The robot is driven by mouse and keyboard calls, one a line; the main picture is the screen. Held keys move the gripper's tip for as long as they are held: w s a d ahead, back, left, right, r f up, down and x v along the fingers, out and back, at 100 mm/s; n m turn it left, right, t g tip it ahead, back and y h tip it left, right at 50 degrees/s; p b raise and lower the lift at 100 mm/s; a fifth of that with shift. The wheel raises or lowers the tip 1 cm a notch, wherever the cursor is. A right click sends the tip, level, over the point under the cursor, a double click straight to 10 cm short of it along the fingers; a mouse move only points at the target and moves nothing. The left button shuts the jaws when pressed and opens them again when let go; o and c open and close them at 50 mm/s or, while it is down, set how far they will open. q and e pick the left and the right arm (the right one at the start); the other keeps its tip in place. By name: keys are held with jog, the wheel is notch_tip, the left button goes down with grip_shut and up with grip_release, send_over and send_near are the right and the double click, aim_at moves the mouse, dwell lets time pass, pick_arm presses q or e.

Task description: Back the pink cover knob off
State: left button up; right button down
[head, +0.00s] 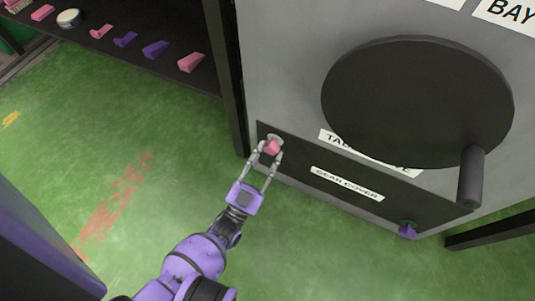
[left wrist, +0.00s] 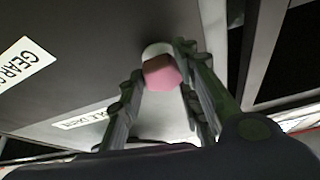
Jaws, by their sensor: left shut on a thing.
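The pink cover knob (head: 272,146) sits at the upper left corner of the dark gear cover panel (head: 295,168). It also shows in the left wrist view (left wrist: 162,73), with a pale round base behind it. My left gripper (head: 268,155) is shut on the pink knob, one finger on each side. In the left wrist view my left gripper (left wrist: 160,85) has its fingers around the knob. A purple knob (head: 407,230) is at the panel's lower right corner. My right gripper is not in view.
A large dark disc (head: 415,100) with a crank handle (head: 470,178) juts out above the panel. A dark shelf (head: 130,58) at the upper left holds several pink and purple pieces. The green floor (head: 130,150) is open left of the cabinet.

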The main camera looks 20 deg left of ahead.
pick_arm(q)
jog(key=o, duration=1)
jog(key=shift+a+f, duration=0.15)
jog(key=shift+o, duration=0.7)
jog(key=v, duration=1.2)
